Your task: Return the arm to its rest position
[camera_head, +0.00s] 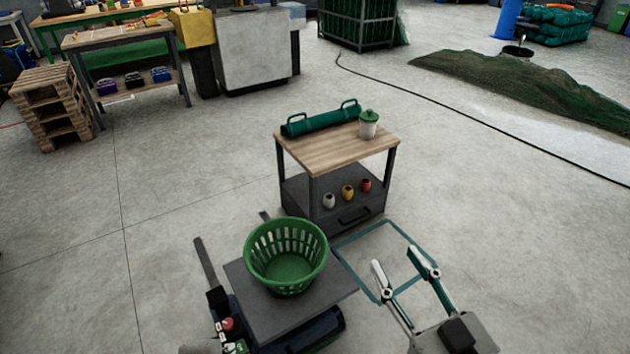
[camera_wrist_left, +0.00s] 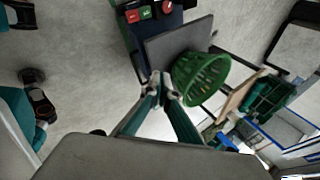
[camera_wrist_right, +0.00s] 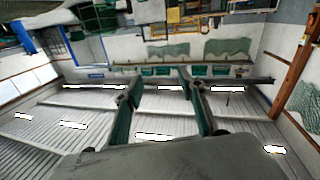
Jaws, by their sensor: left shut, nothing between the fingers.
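My left gripper (camera_wrist_left: 160,82) shows in the left wrist view with its fingertips together and nothing between them. I cannot clearly make it out in the head view. My right gripper (camera_head: 398,258) is at the lower right of the head view, its two fingers spread apart and empty. In the right wrist view it (camera_wrist_right: 157,80) points up at the ceiling and walls, its fingers wide apart. A green slatted basket (camera_head: 286,256) stands upright and empty on a grey flat top. The basket (camera_wrist_left: 199,77) also shows just beyond my left fingertips in the left wrist view; I cannot tell the gap.
A wooden-topped cart (camera_head: 335,150) stands ahead, with a green roll (camera_head: 321,120) and a lidded jar (camera_head: 368,124) on top and small pots on its lower shelf. A workbench (camera_head: 120,45) and pallets (camera_head: 50,105) are at the back left. Open floor lies around the cart.

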